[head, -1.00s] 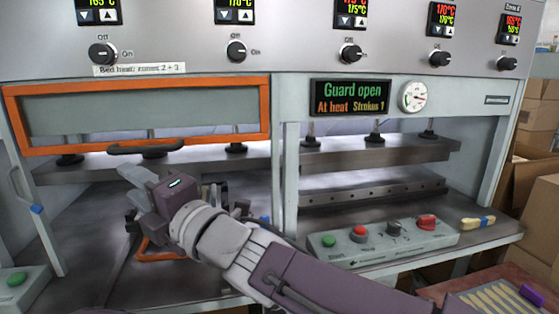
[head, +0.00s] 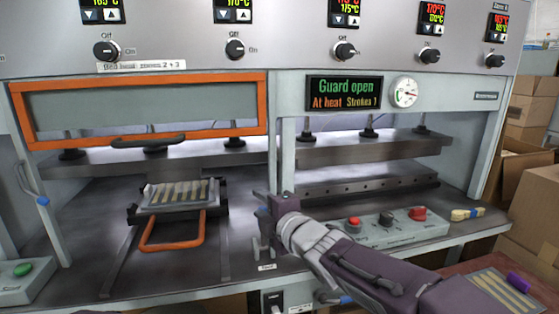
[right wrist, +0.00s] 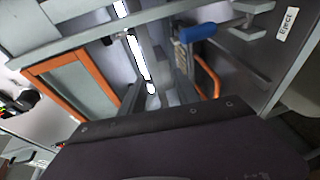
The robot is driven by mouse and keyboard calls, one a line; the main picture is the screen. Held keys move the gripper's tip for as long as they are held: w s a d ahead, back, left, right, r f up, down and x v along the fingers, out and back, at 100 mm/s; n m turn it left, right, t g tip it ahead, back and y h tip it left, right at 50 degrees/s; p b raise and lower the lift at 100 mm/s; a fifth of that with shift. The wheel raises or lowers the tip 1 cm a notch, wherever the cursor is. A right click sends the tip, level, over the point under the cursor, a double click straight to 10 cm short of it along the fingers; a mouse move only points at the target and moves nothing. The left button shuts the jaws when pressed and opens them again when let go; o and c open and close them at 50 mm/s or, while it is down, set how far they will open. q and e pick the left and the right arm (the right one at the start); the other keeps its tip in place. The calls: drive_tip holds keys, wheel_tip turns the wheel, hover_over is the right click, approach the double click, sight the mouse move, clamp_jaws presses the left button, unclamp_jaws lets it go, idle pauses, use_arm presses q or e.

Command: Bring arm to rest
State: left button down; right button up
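My right gripper (head: 262,222) is in front of the press post, right of the left bay, above the front of the bench. Its fingers are small and partly hidden by the wrist, so I cannot tell whether they are open or shut. A tray (head: 150,211) with several wooden spoon strips (head: 178,193) sits in the left bay, apart from my gripper. Its orange loop handle (head: 172,247) points to the front. My left gripper is not in view.
The orange-framed guard (head: 140,108) is raised, and the display (head: 344,93) reads "Guard open". A control box (head: 385,230) with buttons stands beside my right forearm. A blue-ended handle (right wrist: 198,32) shows close by in the right wrist view. Cardboard boxes (head: 530,205) stand at the right.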

drive_tip(key=s+d+f+m+g+h, duration=0.35)
drive_tip(key=d+f+m, duration=0.25)
drive_tip(key=d+f, duration=0.5)
drive_tip(key=s+d+f+m+g+h, duration=0.2)
drive_tip(key=s+d+f+m+h, duration=0.3)
drive_tip(key=d+f, duration=0.55)
drive_tip(key=s+f+m+g, duration=0.8)
drive_tip(key=s+f+m, duration=0.5)
drive_tip(key=s, duration=0.3)
wheel_tip(320, 180, up, 19)
drive_tip(key=p, duration=1.8)
drive_tip(key=shift+w+d, duration=0.2)
drive_tip(key=shift+t+y, duration=0.25)
drive_tip(key=shift+o, duration=0.2)
